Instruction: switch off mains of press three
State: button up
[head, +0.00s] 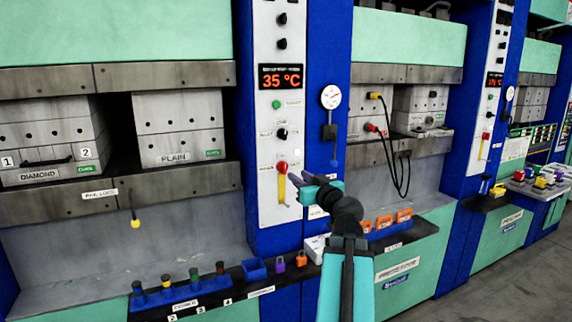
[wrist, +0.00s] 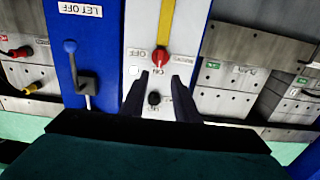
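The red mains switch (head: 282,168) sits on a white control panel (head: 279,210), at the top of a yellow strip in the head view. Contact with the switch cannot be told. No press number is readable on this panel.
A black knob (wrist: 154,98) shows between my fingers. A blue-knobbed lever (wrist: 71,47) stands beside the panel under a LET OFF label. A 35 °C display (head: 282,77) is above. Padlocks (head: 301,258) and a blue tray (head: 180,297) line the ledge below.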

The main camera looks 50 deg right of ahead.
aim_at(285, 166)
jog(key=shift+p+x, duration=1.65)
jog(key=shift+x, duration=3.35)
grip_shut()
jog(key=shift+s+a, duration=0.1)
jog(key=shift+a, duration=0.3)
jog(key=shift+d, duration=0.3)
